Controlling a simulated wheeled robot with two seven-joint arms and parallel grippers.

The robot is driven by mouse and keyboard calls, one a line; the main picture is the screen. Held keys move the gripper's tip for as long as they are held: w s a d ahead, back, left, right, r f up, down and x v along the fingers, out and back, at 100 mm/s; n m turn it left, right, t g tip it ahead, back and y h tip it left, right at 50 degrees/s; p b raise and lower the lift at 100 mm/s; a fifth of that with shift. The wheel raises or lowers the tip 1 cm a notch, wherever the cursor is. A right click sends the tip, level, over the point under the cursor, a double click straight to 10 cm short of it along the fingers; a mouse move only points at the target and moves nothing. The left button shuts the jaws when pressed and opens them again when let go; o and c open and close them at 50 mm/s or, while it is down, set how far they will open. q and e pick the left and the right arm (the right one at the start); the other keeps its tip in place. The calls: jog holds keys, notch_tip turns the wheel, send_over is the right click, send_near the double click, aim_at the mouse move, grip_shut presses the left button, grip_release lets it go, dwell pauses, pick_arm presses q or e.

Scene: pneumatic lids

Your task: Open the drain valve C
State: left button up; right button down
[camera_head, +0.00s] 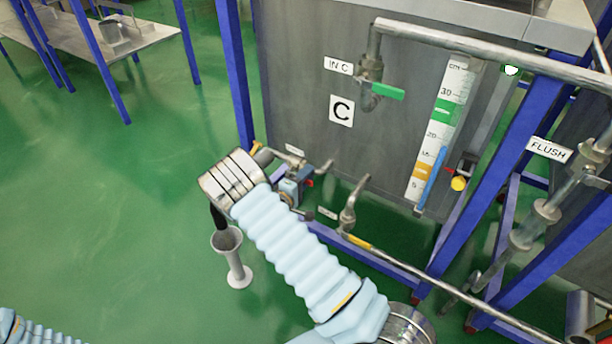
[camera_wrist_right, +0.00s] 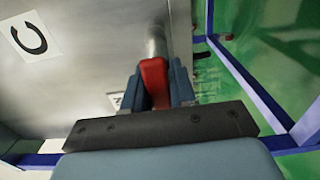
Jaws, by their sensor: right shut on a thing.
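The drain valve C handle (camera_wrist_right: 155,80) is red and shows in the right wrist view, below a grey metal pipe (camera_wrist_right: 156,42). My right gripper (camera_wrist_right: 158,92) has its two blue-grey fingers on either side of this handle and is shut on it. In the head view my right gripper (camera_head: 297,185) is low at the front of the grey tank (camera_head: 290,90), partly behind my arm. Only a little red shows beside the fingers there, and most of the valve is hidden. My left gripper is out of view; only a bit of its arm sleeve shows at bottom left.
The tank bears a "C" label (camera_head: 341,110), a green-handled IN C valve (camera_head: 387,91) and a level gauge (camera_head: 437,130). A grey funnel stand (camera_head: 236,262) is on the floor below my right wrist. Blue frame posts (camera_head: 500,180) and pipes are at right. The green floor at left is open.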

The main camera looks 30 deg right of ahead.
jog(key=shift+a, duration=0.1)
jog(key=c, duration=1)
grip_release()
jog(key=v, duration=1.3)
jog(key=shift+s+a+b, duration=0.2)
jog(key=shift+a+b, duration=0.15)
jog(key=shift+f, duration=0.15)
